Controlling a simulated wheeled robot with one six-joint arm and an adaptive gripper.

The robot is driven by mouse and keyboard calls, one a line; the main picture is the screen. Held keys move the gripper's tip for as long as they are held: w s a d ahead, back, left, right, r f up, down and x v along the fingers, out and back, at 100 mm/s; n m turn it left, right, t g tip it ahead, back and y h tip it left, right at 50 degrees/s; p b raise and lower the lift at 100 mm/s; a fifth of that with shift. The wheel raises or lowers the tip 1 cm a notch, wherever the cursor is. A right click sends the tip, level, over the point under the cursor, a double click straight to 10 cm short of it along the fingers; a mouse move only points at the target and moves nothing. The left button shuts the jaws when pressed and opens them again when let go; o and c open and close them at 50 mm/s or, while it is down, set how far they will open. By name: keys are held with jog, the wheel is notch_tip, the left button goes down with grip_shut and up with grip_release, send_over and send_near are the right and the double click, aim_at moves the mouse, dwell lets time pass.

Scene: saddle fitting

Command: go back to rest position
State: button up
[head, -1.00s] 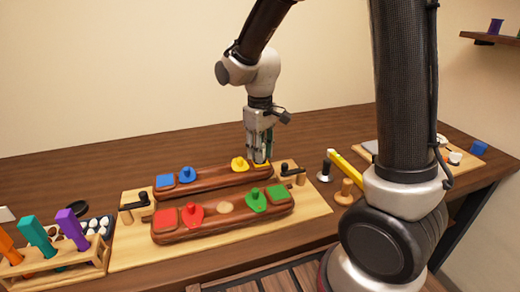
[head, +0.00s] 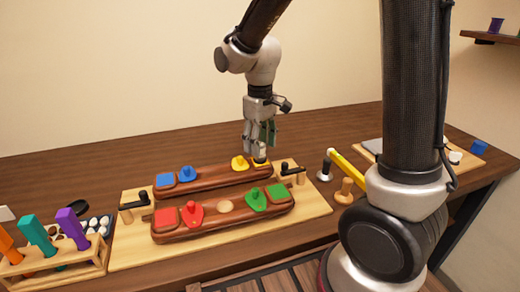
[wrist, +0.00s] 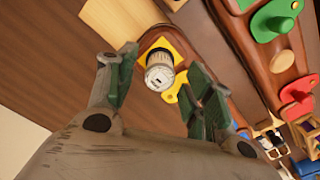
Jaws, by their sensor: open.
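My gripper (head: 260,140) is open and empty, fingers pointing down, just above the right end of the back wooden bar (head: 215,179). Below it a small cylinder (wrist: 159,71) with a pale, marked top stands on the yellow square (wrist: 165,46) of that bar. The cylinder lies between the finger lines in the wrist view but is apart from them. The back bar also carries a blue square, a blue saddle (head: 187,174) and a yellow saddle (head: 240,164). The front bar (head: 222,224) carries a red square, red saddle (head: 188,214), green saddle (head: 256,200) and green square.
Both bars lie on a pale board (head: 125,249) with black-handled clamps (head: 292,171) at its ends. A rack (head: 55,268) with coloured handles stands at the left. Stamp-like tools (head: 345,191) and a yellow bar (head: 348,171) are at the right. The table behind is clear.

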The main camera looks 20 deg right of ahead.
notch_tip(320, 180, up, 9)
jog(key=s+d+r+m+t, duration=0.2)
jog(key=s+d+m, duration=0.1)
jog(key=s+d, duration=0.4)
jog(key=s+d+r+m+t, duration=0.1)
jog(key=s+d+m+t, duration=0.1)
jog(key=s+d, duration=0.6)
jog(key=s+m, duration=0.1)
jog(key=s, duration=0.3)
jog(key=shift+r, duration=0.35)
